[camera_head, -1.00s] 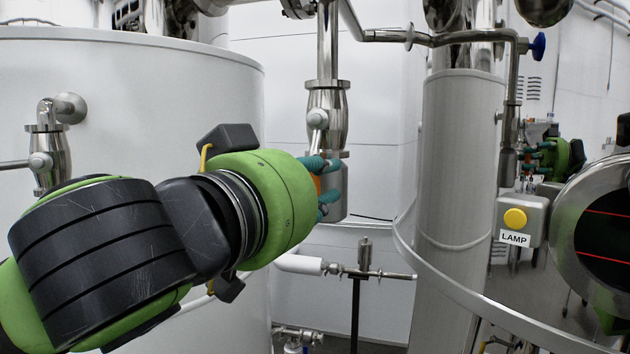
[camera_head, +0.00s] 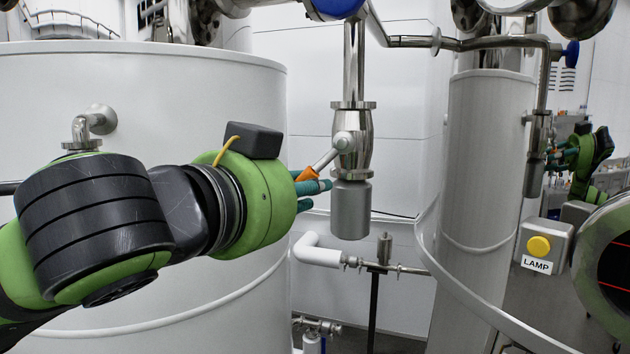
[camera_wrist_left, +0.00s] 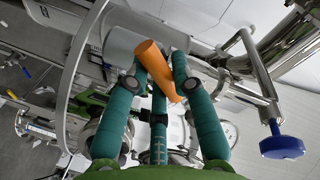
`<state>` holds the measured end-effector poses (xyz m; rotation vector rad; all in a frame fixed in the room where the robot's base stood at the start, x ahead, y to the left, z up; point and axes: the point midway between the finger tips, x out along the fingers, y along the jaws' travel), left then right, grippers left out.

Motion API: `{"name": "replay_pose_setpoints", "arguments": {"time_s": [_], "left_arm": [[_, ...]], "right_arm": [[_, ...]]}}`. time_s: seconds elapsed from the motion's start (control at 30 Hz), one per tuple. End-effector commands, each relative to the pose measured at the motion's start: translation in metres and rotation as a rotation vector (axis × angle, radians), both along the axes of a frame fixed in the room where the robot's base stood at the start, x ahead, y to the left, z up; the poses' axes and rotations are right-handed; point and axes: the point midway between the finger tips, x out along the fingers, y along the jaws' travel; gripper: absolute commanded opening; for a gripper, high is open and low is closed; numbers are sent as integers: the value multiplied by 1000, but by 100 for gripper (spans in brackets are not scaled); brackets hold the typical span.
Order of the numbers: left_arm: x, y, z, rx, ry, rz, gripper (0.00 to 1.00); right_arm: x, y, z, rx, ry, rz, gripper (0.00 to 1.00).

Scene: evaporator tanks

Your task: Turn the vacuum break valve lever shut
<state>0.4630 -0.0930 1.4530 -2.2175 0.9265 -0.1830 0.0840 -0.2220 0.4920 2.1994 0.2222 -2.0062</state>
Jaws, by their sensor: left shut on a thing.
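The vacuum break valve (camera_head: 353,143) is a polished steel body on a vertical pipe, with a grey cylinder (camera_head: 350,208) below it. Its steel lever (camera_head: 326,160) slants down and left from the pivot and ends in an orange grip (camera_head: 307,174). My left gripper (camera_head: 314,186) comes in from the left, with its teal fingers shut on the orange grip and partly covering it. In the left wrist view the orange grip (camera_wrist_left: 155,68) lies tilted among the three fingers of my left gripper (camera_wrist_left: 158,88). I do not see my right gripper directly.
A large white tank (camera_head: 220,80) stands behind my left arm. A blue handle (camera_head: 335,6) is above the valve. A small green hand shape at far right looks like a reflection.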

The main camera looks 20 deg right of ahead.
Motion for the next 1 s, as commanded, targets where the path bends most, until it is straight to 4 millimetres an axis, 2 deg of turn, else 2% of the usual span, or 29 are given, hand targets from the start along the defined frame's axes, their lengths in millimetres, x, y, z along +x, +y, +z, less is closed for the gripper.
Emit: {"name": "replay_pose_setpoints", "arguments": {"time_s": [0.03, 0.5, 1.0], "left_arm": [[2, 3, 9, 36, -34, 3, 0], [10, 15, 32, 399, -281, 3, 0], [12, 18, 48, 651, -452, 2, 0]], "right_arm": [[0, 0, 8, 0, 0, 0, 40], [0, 0, 43, 0, 0, -1, 40], [0, 0, 62, 0, 0, -2, 40]]}}
